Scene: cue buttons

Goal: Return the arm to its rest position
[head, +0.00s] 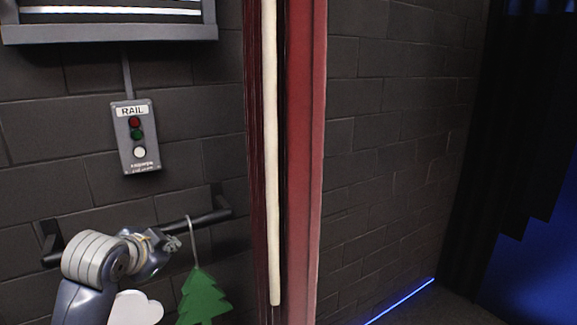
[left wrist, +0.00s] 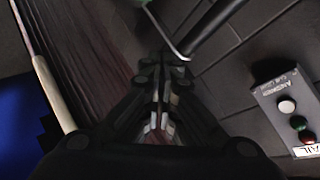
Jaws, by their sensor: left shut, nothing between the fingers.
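My left arm comes in from the lower left in the head view. Its gripper (head: 172,243) is in front of the dark wall rail, near the hook of the hanging green tree. In the left wrist view the gripper's fingers (left wrist: 160,122) are together with nothing between them. The grey button box (head: 136,137) labelled RAIL is on the wall above the gripper, with a red, a green and a white button. It also shows at the right of the left wrist view (left wrist: 290,108). The gripper is apart from it. My right gripper is in neither view.
A dark rail (head: 215,214) is fixed to the brick wall; a green tree cutout (head: 202,298) hangs from it by a hook. A white cloud-like shape (head: 136,308) is beside the tree. A red upright panel with a pale pole (head: 271,160) stands right of them.

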